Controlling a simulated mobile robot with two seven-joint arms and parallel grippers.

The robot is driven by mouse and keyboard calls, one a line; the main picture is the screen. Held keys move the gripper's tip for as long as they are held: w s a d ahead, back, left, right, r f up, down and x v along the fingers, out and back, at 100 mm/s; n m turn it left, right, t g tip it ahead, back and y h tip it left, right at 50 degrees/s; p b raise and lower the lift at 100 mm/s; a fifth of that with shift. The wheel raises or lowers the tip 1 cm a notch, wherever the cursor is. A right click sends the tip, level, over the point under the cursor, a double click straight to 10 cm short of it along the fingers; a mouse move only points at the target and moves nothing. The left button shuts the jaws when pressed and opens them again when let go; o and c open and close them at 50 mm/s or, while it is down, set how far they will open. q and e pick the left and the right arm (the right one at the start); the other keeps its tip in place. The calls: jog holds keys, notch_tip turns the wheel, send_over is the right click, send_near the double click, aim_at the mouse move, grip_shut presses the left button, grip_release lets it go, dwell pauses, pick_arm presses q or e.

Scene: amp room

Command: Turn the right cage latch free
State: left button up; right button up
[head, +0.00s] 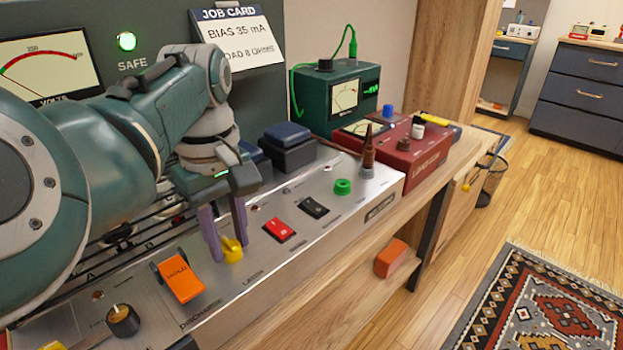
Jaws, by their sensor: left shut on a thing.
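The yellow cage latch (233,254) sits on the front right part of the silver amp chassis (335,218), by printed "LATCH" lettering. My left gripper (228,250) reaches down over it from the left, with its two purple fingers on either side of the latch, shut on it. The fingers hide part of the latch, so its exact turn angle is hard to tell. The cage bars (150,230) show behind, mostly covered by my left arm. My right gripper is not in view.
An orange switch cover (180,280), a red rocker switch (279,229) and a black one (314,207) lie close to the latch. A green meter box (345,95) and a red load box (405,150) stand farther back. An orange block (390,258) is on the lower shelf.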

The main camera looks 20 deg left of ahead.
pick_arm(q)
grip_shut()
jog(key=m+p, duration=0.2)
jog(key=p, duration=0.1)
jog(key=shift+r+m, duration=0.2)
jog(key=shift+m, duration=0.2)
jog(key=shift+m+p, duration=0.55)
jog(key=shift+m, duration=0.45)
jog(key=m+p, duration=0.1)
jog(key=m, duration=0.1)
jog(key=shift+m, duration=0.3)
jog(key=m+p, duration=0.1)
jog(key=m, duration=0.4)
jog(key=shift+f, duration=0.15)
jog(key=m, duration=0.5)
jog(key=shift+p, duration=0.4)
jog(key=shift+m, duration=0.4)
